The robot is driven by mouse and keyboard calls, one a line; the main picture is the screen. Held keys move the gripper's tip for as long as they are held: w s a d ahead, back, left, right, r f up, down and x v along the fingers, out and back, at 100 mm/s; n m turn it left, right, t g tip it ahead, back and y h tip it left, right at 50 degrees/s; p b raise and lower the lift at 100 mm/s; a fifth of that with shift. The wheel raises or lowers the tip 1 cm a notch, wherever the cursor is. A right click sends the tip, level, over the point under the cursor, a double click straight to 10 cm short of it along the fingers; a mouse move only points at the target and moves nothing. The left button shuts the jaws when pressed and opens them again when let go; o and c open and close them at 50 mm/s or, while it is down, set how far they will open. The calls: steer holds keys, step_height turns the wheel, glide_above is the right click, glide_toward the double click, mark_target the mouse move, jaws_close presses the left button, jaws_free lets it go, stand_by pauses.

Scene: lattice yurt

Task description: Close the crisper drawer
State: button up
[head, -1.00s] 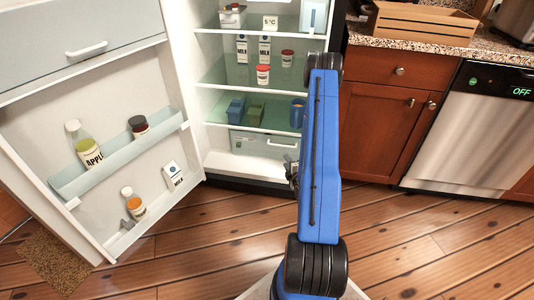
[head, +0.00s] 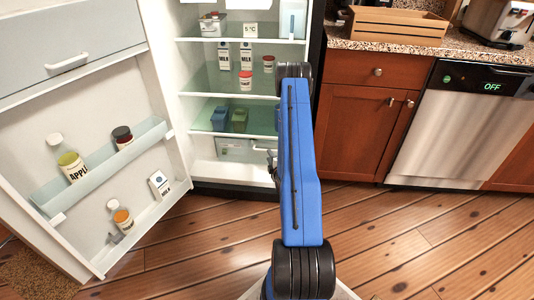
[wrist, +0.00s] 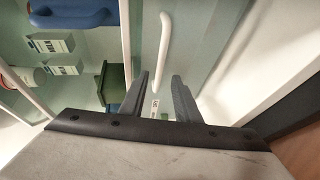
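The crisper drawer (head: 234,150) is a pale, see-through bin low in the open refrigerator, with a white bar handle. My arm hides its right part in the head view, and I cannot tell how far it is pulled out. In the head view the gripper is mostly hidden behind my blue arm.
The refrigerator door (head: 95,205) stands wide open at left, with bottles and a carton in its racks. Shelves above the drawer hold milk cartons (head: 246,56), jars and bins (head: 220,118). Wooden cabinets (head: 358,128) and a dishwasher (head: 440,138) are at right. The near floor is clear.

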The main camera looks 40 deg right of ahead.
steer(key=shift+x, duration=3)
jaws_close()
